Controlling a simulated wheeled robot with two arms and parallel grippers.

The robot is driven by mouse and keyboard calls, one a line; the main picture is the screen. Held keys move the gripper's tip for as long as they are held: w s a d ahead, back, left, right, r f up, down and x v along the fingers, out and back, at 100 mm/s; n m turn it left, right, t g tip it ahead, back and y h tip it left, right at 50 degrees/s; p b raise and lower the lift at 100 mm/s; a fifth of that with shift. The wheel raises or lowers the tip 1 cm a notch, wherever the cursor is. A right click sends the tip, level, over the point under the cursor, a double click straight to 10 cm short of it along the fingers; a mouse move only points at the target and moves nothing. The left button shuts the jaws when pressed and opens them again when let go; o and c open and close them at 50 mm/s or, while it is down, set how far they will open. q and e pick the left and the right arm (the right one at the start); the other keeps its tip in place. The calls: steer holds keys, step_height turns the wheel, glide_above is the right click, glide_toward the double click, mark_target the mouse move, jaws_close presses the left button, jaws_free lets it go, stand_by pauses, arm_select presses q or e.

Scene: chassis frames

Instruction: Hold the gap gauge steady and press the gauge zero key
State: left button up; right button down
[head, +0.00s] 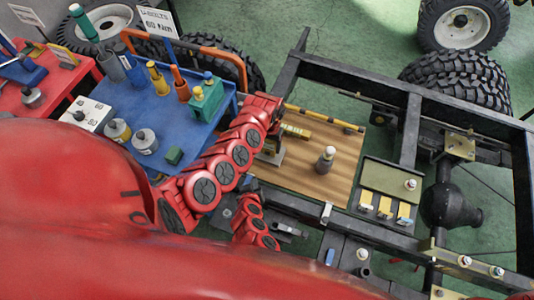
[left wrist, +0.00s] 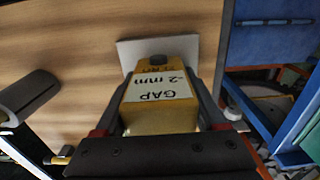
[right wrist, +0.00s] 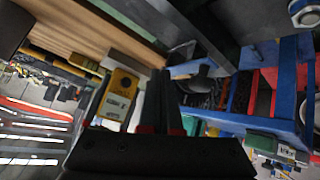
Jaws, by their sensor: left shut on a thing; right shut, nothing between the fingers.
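The yellow gap gauge (left wrist: 160,115) sits between the fingers of my left gripper (left wrist: 162,88), which is shut on it. Its white label reads "GAP -2 mm" in the left wrist view, upside down. A dark spot (left wrist: 157,60) shows at its far end; I cannot tell whether it is the zero key. In the right wrist view the gauge (right wrist: 118,97) stands just left of my right gripper (right wrist: 162,80), which is shut and empty. The fingertips look apart from the gauge, though the depth is unclear. In the head view my red arm links hide most of the gauge.
A wooden board (head: 330,180) carries a grey cylinder (head: 325,160) and a yellow bar (head: 295,130). A blue bench (head: 150,100) with bottles and boxes stands to the left. Black chassis rails (head: 410,130) surround the board. A tray with yellow tabs (head: 385,207) lies at its right.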

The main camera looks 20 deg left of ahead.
steer(key=shift+w+d, duration=0.1)
steer(key=shift+w, duration=4.3)
steer(key=shift+w, duration=0.1)
steer(key=shift+w, duration=0.3)
steer(key=shift+w, duration=0.45)
steer(key=shift+s, duration=0.9)
steer(key=shift+s, duration=2.5)
